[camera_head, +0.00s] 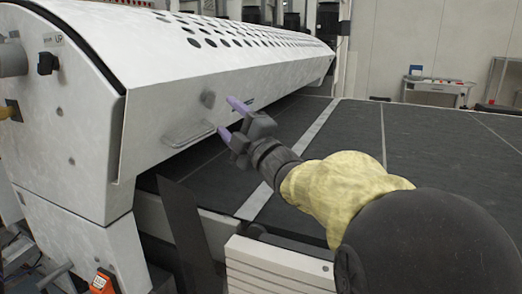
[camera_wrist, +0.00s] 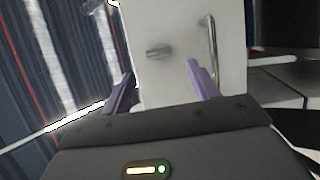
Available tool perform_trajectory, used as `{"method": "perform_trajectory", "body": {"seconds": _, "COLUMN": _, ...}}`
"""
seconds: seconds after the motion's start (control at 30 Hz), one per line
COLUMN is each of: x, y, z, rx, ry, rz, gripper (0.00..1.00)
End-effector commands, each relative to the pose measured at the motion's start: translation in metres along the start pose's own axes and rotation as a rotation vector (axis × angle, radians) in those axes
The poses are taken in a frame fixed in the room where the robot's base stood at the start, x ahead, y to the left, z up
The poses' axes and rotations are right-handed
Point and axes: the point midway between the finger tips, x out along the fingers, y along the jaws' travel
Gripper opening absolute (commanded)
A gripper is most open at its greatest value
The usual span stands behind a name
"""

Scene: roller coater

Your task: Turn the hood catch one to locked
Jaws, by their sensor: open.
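A small grey catch (camera_head: 208,98) sits on the white front face of the hood (camera_head: 170,105), above a flat bar handle (camera_head: 188,134). In the wrist view the catch (camera_wrist: 158,51) shows as a short stub on the white panel, with the handle (camera_wrist: 211,48) to its right. My gripper (camera_head: 232,120) is just to the right of the catch in the head view, apart from it. Its purple fingers (camera_wrist: 162,80) are open and empty, and the catch appears between and beyond their tips. I see no legible lock marking on the catch.
A dark conveyor bed (camera_head: 340,135) with light strips lies below my arm. A black knob (camera_head: 47,63) is on the hood's end panel at left. A white slatted box (camera_head: 275,268) stands at the front. A small workbench (camera_head: 438,90) is far off at the right.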

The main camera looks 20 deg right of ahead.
Motion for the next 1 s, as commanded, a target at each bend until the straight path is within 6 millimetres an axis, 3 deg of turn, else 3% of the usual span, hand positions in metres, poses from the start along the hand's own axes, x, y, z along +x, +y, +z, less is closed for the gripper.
{"method": "perform_trajectory", "body": {"seconds": 0.5, "x": -0.100, "y": -0.001, "z": 0.001, "rx": -0.001, "ry": -0.002, "rz": -0.001, "gripper": 0.60}}
{"method": "perform_trajectory", "body": {"seconds": 0.7, "x": -0.114, "y": -0.001, "z": 0.000, "rx": 0.000, "ry": 0.000, "rz": -0.001, "gripper": 0.60}}
{"method": "perform_trajectory", "body": {"seconds": 1.0, "x": -0.113, "y": 0.000, "z": 0.000, "rx": 0.000, "ry": 0.000, "rz": -0.001, "gripper": 0.60}}
